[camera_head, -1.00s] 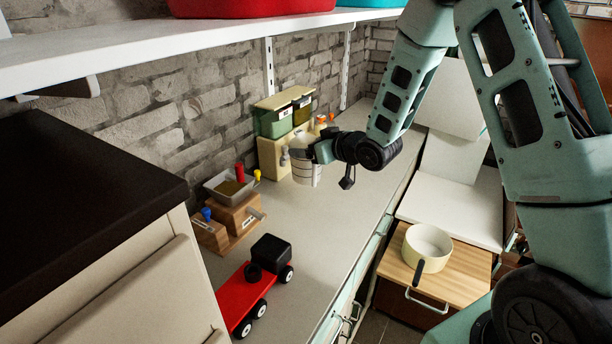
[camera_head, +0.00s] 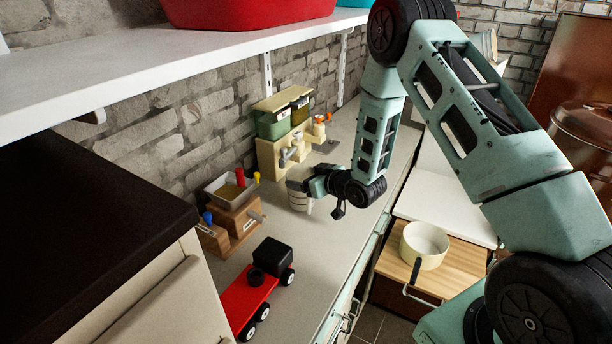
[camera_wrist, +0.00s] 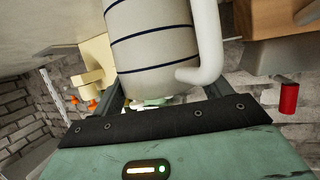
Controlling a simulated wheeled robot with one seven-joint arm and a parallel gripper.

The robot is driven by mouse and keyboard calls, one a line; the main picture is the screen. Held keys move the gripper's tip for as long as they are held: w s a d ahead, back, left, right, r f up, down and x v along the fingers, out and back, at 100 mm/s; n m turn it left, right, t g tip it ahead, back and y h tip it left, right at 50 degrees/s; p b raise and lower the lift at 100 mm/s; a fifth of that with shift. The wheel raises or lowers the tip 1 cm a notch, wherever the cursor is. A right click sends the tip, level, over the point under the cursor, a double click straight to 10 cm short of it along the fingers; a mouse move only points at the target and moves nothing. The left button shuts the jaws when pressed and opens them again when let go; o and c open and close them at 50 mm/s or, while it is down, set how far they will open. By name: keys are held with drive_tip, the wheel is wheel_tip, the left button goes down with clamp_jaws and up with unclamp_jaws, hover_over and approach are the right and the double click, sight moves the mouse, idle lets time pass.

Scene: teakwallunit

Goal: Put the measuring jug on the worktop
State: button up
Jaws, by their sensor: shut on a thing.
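The measuring jug (camera_head: 299,199) is a pale cylinder with dark lines round it. In the wrist view the jug (camera_wrist: 150,50) fills the upper middle, with its white handle to the right. My gripper (camera_head: 302,184) is shut on the jug, with a finger on either side of it. The worktop (camera_head: 330,225) is the long light grey counter along the brick wall. The jug is over the middle of the worktop; I cannot tell whether its base touches it.
A red toy truck (camera_head: 248,298) stands nearer on the worktop. A wooden block set with a grey tray (camera_head: 231,190) and a cream toy kitchen unit (camera_head: 270,152) stand along the wall. A white shelf (camera_head: 150,60) hangs above. A cream pan (camera_head: 425,242) sits on a wooden board at right.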

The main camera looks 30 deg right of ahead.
drive_tip(key=shift+f, duration=0.2)
drive_tip(key=shift+f+b, duration=0.15)
drive_tip(key=shift+b, duration=0.15)
drive_tip(key=o, duration=1.3)
